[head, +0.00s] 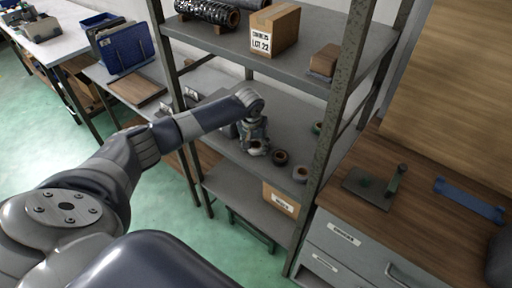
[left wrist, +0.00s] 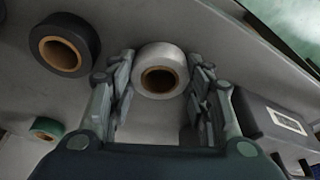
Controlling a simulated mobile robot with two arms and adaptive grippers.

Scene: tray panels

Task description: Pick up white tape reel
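The white tape reel (left wrist: 146,58) has a brown core and sits on the middle shelf. In the left wrist view it lies between the two fingers of my left gripper (left wrist: 162,76). The fingers are spread, one on each side of the reel. I cannot tell whether they touch it. In the head view my left gripper (head: 257,143) reaches down to the middle shelf and largely hides the reel. My right gripper is not in view.
A black tape reel (head: 280,157) sits just right of the gripper and shows in the left wrist view (left wrist: 86,33). A grey reel (head: 300,173) and a green reel (head: 318,127) are nearby. The rack's upper shelf (head: 222,41) and upright post (head: 340,110) limit room.

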